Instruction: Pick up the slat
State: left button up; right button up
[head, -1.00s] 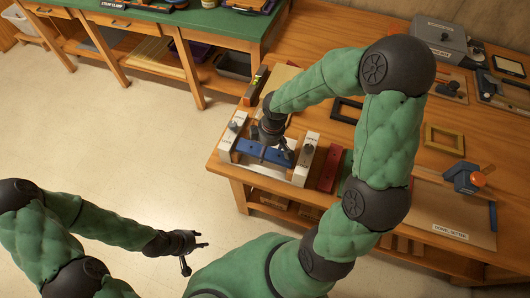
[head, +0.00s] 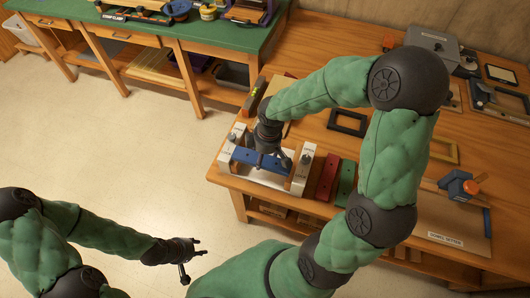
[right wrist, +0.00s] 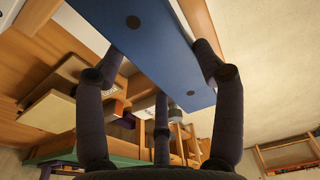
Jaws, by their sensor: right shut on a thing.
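The blue slat (head: 246,156) lies across the span between two pale posts of a small stand at the workbench's left end. My right gripper (head: 274,157) comes down on it from above. In the right wrist view the slat (right wrist: 158,48) fills the top middle, with dark round marks on its face. The fingers of my right gripper (right wrist: 160,62) are shut on its two edges. I cannot tell whether the slat is clear of the stand. My left gripper (head: 197,249) is open and empty over the floor at the lower left.
A dark frame (head: 347,122) and a level (head: 255,96) lie behind. A green-topped bench (head: 150,32) is at the back left. Open floor lies between.

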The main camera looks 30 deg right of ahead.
jog(key=s+a+r+p, duration=0.3)
jog(key=s+a+r, duration=0.4)
jog(key=s+a, duration=0.1)
jog(key=shift+a+r, duration=0.35)
jog(key=shift+a, duration=0.25)
